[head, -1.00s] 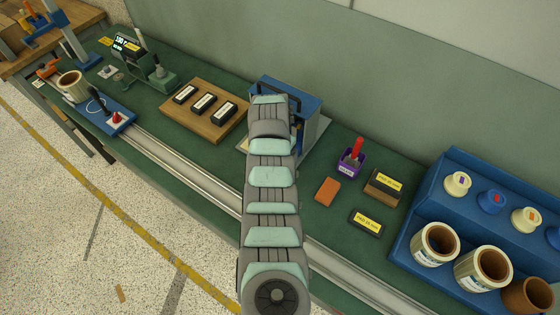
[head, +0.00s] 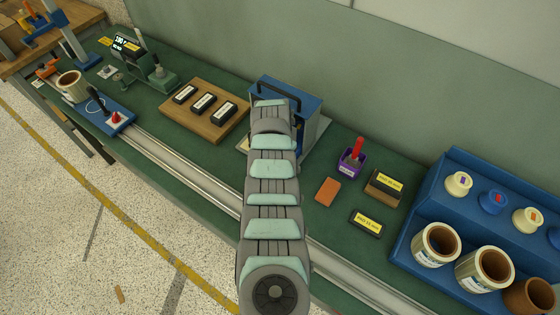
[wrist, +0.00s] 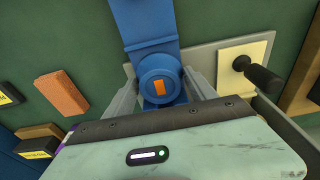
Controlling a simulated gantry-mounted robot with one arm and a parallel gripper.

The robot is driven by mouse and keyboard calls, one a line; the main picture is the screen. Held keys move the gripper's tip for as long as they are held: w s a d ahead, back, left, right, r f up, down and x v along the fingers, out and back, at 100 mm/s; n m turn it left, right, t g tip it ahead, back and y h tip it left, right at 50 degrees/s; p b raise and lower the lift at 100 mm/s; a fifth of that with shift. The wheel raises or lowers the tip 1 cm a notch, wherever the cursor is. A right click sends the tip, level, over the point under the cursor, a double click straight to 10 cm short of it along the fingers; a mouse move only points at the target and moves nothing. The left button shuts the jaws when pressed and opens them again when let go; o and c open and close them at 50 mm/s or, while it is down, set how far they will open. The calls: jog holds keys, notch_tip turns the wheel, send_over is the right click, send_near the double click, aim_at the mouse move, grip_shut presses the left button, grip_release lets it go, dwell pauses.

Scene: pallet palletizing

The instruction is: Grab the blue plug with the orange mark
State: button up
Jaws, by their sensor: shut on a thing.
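In the wrist view a round blue plug (wrist: 150,77) with an orange rectangular mark (wrist: 159,87) sits between the two grey fingers of my gripper (wrist: 160,90). The fingers are shut on the plug, one on each side. A blue body (wrist: 144,22) lies right behind it; I cannot tell whether the plug touches it. In the head view my arm hides the gripper and this plug. Another blue plug (head: 492,201) with an orange-red mark stands on the blue rack (head: 453,172) at the right.
A blue box-like fixture (head: 308,103) stands behind my arm. An orange block (head: 328,191), a purple holder (head: 351,164) and black labelled blocks (head: 366,223) lie to its right. A wooden board (head: 180,116) with black blocks is left. A black-handled part (wrist: 258,75) is close to the right finger.

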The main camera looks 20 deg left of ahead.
jog(key=c, duration=0.6)
